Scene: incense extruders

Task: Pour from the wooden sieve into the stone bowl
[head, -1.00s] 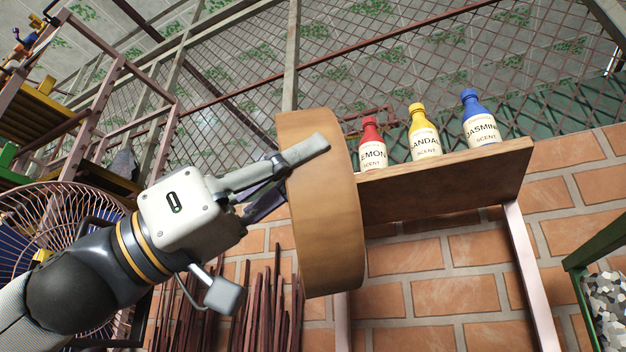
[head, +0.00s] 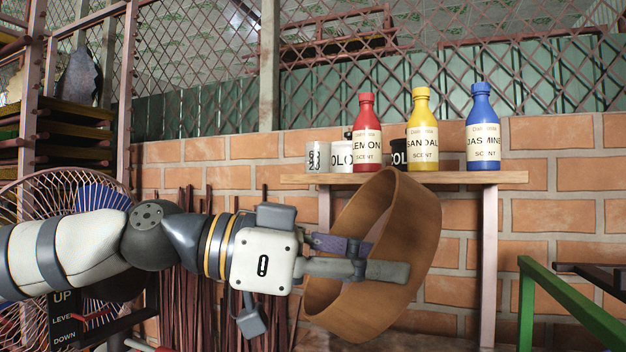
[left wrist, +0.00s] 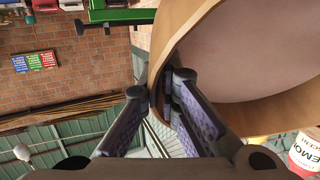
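The wooden sieve (head: 412,235) is a round, brown wooden hoop held tilted in the head view, in front of the shelf. In the left wrist view the sieve (left wrist: 172,30) shows its wooden rim and a pale, flat mesh inside. I see no contents on the part of the mesh in view. My left gripper (head: 372,262) is shut on the sieve's rim, with one finger on each side of the wall; the fingers also show in the left wrist view (left wrist: 165,90). My right gripper is not in view. The stone bowl is not in view.
A wooden shelf (head: 460,178) on the brick wall holds red (head: 367,130), yellow (head: 422,130) and blue (head: 483,128) scent bottles and some cups. A wire fan (head: 60,195) stands at left. A green frame (head: 570,305) stands at lower right. Thin sticks lean against the wall.

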